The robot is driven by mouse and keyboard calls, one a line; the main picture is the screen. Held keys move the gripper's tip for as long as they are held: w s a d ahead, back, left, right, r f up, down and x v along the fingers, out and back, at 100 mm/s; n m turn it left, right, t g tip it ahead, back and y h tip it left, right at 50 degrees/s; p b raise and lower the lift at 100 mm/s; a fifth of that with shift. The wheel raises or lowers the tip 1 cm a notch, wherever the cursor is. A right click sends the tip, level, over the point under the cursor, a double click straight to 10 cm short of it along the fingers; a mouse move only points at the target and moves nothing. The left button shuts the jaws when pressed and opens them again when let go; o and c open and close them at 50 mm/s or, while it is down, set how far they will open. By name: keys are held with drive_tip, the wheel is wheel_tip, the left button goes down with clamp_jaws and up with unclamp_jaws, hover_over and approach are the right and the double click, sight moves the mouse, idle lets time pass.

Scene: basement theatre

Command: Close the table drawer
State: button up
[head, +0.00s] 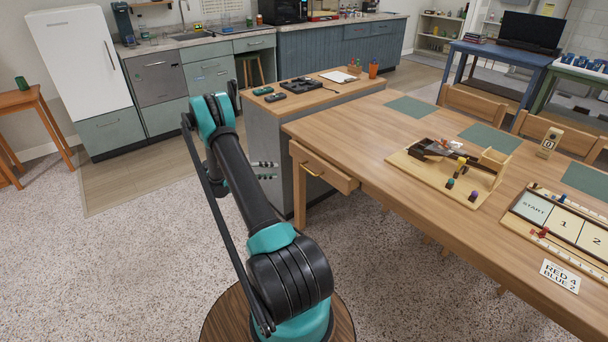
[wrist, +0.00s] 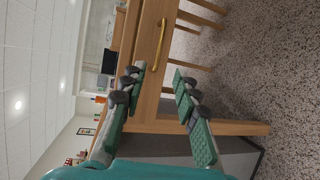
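The wooden table (head: 375,135) has a drawer (head: 330,174) at its near left end, pulled out, with a brass handle (head: 312,172) on its front. In the wrist view, turned sideways, the drawer front (wrist: 147,45) and handle (wrist: 158,45) are ahead of the fingers. My gripper (head: 268,170) is left of the drawer in the head view, partly behind my arm, and apart from the handle. In the wrist view my gripper (wrist: 160,82) is open, with green pads and nothing between them.
A grey cabinet (head: 262,140) with a wooden top stands behind the drawer, close to my gripper. A table leg (head: 299,187) is below the drawer. Game boards (head: 450,175) lie on the table. The speckled floor (head: 130,260) at left is clear.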

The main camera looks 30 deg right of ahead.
sight(307, 170)
drive_tip(key=x, duration=1.6)
drive_tip(key=shift+d+f, duration=0.1)
drive_tip(key=shift+d, duration=0.2)
clamp_jaws()
